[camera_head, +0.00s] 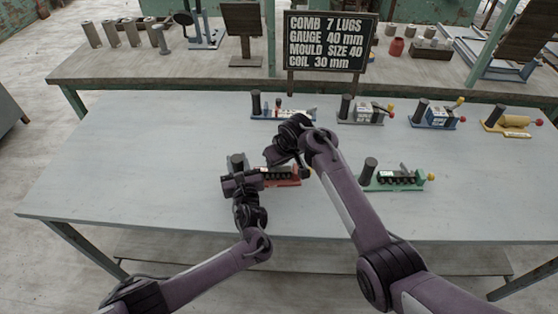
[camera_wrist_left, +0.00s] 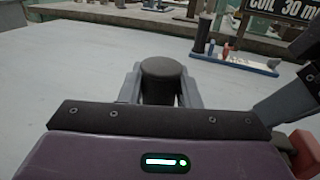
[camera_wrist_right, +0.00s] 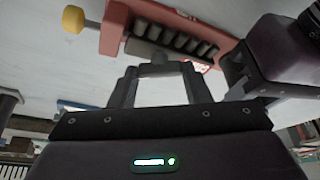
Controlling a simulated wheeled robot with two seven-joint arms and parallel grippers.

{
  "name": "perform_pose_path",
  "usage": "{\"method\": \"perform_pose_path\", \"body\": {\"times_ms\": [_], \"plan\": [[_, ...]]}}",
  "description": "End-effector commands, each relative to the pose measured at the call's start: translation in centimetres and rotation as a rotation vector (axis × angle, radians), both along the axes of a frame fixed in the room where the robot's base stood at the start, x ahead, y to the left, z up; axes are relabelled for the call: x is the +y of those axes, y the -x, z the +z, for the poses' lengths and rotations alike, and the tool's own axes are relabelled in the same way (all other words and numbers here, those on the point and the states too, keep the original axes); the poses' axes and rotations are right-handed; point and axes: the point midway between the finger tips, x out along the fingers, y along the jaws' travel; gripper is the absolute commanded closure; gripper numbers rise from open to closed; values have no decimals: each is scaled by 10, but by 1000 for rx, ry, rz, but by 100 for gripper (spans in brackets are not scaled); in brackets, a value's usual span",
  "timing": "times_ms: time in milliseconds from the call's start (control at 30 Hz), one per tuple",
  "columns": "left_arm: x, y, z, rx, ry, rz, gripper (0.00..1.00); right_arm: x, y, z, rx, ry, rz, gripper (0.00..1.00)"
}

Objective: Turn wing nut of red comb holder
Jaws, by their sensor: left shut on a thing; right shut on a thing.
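The red comb holder (camera_head: 290,183) lies on the table, partly hidden by my arms; its red plate, dark comb with several lugs and yellow knob show in the right wrist view (camera_wrist_right: 113,30). My left gripper (camera_head: 240,170) is shut on the holder's dark upright cylinder (camera_wrist_left: 162,78), one finger on each side. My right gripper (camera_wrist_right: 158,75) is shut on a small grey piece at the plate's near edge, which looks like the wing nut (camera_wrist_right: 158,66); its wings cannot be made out. In the head view my right gripper hangs above the holder.
A green holder (camera_head: 395,187) stands right of my right forearm. Several other holders, including a yellow one (camera_head: 512,124), line the table's back edge. A black sign (camera_head: 328,42) with white comb sizes stands behind. The table's left part (camera_head: 110,160) is clear.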

Motion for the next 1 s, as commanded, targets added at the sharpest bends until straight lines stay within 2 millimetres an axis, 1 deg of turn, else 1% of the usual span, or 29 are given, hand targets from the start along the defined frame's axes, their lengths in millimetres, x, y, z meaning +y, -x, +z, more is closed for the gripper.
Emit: {"method": "perform_pose_path", "body": {"times_ms": [100,300,800,833,933,1000], "plan": [[0,0,0,0,-1,0,100,0,-1,1,-1,0,58,79],[0,0,0,0,-1,0,100,-1,-1,0,-1,0,117,79],[0,0,0,1,-1,0,100,-1,-1,0,-2,1,137,79],[0,0,0,1,-1,0,100,-1,-1,0,-2,1,137,54],[0,0,0,1,-1,0,100,-1,-1,0,-1,0,136,41],[0,0,0,1,-1,0,100,-1,-1,0,-1,0,135,35]]}}
